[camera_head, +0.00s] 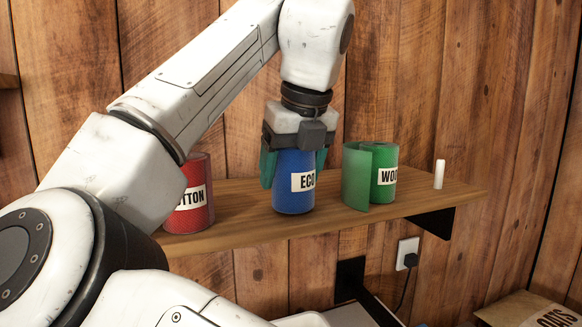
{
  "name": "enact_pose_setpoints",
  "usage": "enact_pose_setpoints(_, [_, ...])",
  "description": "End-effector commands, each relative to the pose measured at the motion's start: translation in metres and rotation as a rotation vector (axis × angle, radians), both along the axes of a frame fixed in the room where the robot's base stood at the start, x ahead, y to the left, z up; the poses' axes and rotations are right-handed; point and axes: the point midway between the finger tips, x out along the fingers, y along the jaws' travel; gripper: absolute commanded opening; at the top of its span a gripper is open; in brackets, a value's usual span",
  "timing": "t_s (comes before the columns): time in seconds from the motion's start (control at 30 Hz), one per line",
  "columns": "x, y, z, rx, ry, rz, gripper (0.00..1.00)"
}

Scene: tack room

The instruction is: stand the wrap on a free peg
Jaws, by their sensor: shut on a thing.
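My gripper (294,166) points down over the shelf, its green-tipped fingers shut on a blue wrap (293,198) labelled "ECO". The blue wrap is upright near the middle of the shelf (240,221). I cannot tell whether its base touches the board, and any peg under it is hidden. A bare white peg (439,174) stands upright near the shelf's right end. A green wrap (383,188) with a loose flap stands between the blue wrap and this peg. A red wrap (199,217) stands at the left, partly hidden by my arm.
A plank wall (400,60) rises behind the shelf. A black bracket (436,222) supports the shelf's right end. Below are a wall socket with a black plug (410,261) and a brown paper sack (520,312) at the lower right.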

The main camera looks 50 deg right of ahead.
Motion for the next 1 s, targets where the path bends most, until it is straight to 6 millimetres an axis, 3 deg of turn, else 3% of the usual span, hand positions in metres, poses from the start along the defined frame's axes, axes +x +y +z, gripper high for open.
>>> enact_pose_setpoints(0.33, [0.000,0.000,-0.007,0.000,0.000,0.000,0.40])
enact_pose_setpoints(0.37, [0.000,0.000,-0.007,0.000,0.000,0.000,0.74])
enact_pose_setpoints(0.47, [0.000,0.000,-0.006,0.000,0.000,0.000,0.84])
enact_pose_setpoints(0.73, [0.000,0.000,-0.004,0.000,0.000,0.000,0.84])
enact_pose_setpoints(1.0, [-0.006,0.003,0.014,0.000,0.000,0.001,0.84])
